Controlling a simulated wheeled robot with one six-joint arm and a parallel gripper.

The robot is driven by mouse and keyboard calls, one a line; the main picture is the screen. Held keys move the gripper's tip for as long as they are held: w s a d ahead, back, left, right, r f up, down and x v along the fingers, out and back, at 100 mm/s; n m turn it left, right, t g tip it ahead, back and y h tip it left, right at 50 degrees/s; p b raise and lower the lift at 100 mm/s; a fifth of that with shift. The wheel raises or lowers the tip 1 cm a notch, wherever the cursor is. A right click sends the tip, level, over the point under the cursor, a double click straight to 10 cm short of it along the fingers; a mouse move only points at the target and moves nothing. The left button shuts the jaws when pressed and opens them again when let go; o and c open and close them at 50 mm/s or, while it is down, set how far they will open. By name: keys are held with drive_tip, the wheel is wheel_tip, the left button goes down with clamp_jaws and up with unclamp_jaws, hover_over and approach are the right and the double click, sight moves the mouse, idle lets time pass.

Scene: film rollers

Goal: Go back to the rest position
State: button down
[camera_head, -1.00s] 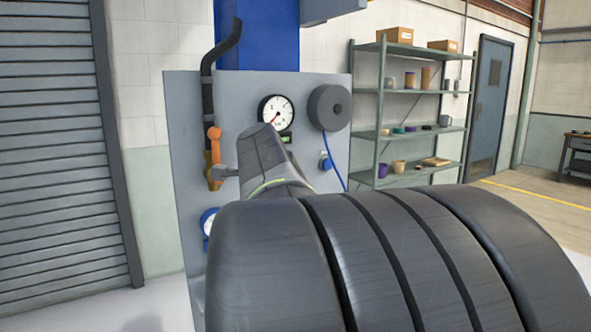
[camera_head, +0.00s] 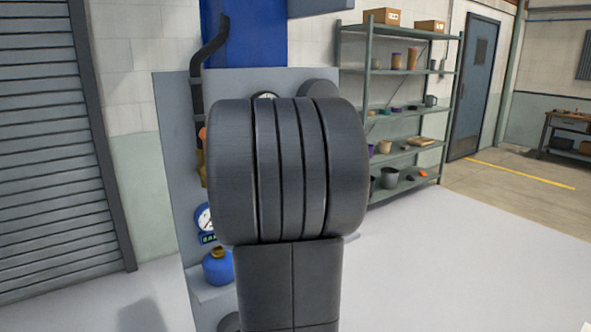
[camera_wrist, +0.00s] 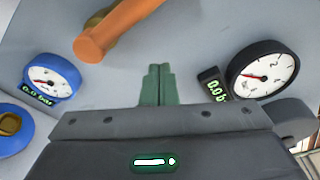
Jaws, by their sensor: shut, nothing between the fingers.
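My gripper (camera_wrist: 158,84) shows in the wrist view as two green fingers pressed together, with nothing between them. It points at the grey panel and is apart from the orange valve handle (camera_wrist: 120,25), which lies just beyond and to the left. A black gauge (camera_wrist: 262,74) is on the right and a blue gauge (camera_wrist: 52,76) on the left, each with a small display that appears to read 0.0. In the head view my dark arm covers the middle of the panel (camera_head: 172,130) and hides the gripper and most of the valve.
A blue vessel with a yellow neck (camera_head: 217,268) stands on a ledge at the panel's lower part. Green shelves (camera_head: 405,112) with cups and boxes stand behind on the right. A roller shutter (camera_head: 45,150) is on the left. The floor (camera_head: 450,260) at right is clear.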

drive_tip(key=shift+w+d+f+m+g+y+p, duration=0.1)
drive_tip(key=shift+w+d+f+m+g+p, duration=0.15)
drive_tip(key=shift+f+m+p, duration=0.6)
drive_tip(key=shift+w+d+f+m+y+p, duration=0.1)
drive_tip(key=shift+w+f+m+p, duration=0.2)
drive_tip(key=shift+m+p, duration=1.1)
drive_tip(key=shift+w+d+f+m+g+y+p, duration=0.15)
drive_tip(key=shift+w+f+m+p, duration=0.3)
drive_tip(key=shift+m+p, duration=0.65)
drive_tip(key=shift+s, duration=0.1)
drive_tip(key=shift+n, duration=0.25)
